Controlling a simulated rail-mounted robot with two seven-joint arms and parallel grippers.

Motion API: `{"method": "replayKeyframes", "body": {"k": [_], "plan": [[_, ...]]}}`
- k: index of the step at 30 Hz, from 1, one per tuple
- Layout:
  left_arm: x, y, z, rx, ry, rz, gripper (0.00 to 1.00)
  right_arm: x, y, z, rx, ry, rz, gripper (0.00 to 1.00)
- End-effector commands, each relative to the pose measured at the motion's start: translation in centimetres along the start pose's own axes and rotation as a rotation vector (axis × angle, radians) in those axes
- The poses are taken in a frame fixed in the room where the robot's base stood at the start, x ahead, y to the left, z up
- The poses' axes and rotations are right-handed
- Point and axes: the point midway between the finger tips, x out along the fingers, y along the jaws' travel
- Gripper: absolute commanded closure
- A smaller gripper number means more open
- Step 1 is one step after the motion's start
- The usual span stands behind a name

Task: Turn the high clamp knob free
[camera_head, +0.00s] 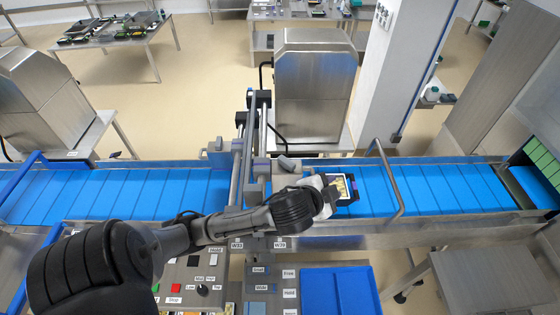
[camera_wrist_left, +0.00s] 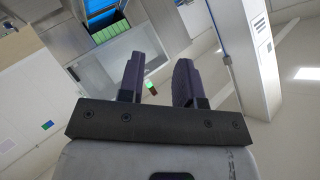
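The clamp knobs are small here and I cannot tell for sure which is the high one. A grey-purple knob-like part (camera_head: 288,163) sits beside the guide rails over the belt, behind my left forearm. My left gripper (camera_head: 346,191) is over the blue belt, to the right of that part and apart from it. In the left wrist view its two dark purple fingers (camera_wrist_left: 158,80) stand apart with nothing between them. My right gripper is in neither view.
A blue conveyor belt (camera_head: 440,187) crosses the scene. A bent metal handle (camera_head: 388,180) rises right of my gripper. A food tray (camera_head: 342,186) shows by the fingers. A steel housing (camera_head: 314,85) stands behind, a button panel (camera_head: 195,275) and blue bin (camera_head: 338,291) in front.

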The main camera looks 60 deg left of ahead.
Motion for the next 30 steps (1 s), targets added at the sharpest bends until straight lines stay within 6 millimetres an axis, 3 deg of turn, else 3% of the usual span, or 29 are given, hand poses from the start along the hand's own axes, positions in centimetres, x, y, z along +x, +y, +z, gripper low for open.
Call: {"method": "replayKeyframes", "body": {"k": [1,3,6,9,11,15,20,26,30], "plan": [[1.0,-3.5,-2.4,0.054,0.084,-0.115,0.68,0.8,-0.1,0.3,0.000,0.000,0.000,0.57],[1.4,-8.6,-6.1,0.145,0.211,-0.284,0.68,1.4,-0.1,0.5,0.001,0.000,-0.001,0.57],[0.0,-15.9,-12.0,0.337,0.418,-0.562,0.68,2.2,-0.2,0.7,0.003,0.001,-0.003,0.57],[-2.5,-20.4,-16.5,0.574,0.593,-0.788,0.68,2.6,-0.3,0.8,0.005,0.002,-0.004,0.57],[-3.9,-21.7,-18.5,0.727,0.682,-0.894,0.68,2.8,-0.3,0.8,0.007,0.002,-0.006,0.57],[-6.2,-22.3,-21.5,1.118,0.847,-1.067,0.68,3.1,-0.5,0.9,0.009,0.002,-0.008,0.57],[-6.3,-20.5,-22.0,1.601,0.986,-1.135,0.68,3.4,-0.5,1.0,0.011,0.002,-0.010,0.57],[-3.6,-17.5,-18.5,2.214,1.124,-1.011,0.68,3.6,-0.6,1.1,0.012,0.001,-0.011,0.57],[-1.2,-16.3,-13.9,2.610,1.222,-0.781,0.68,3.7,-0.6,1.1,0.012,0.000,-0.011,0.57]]}}
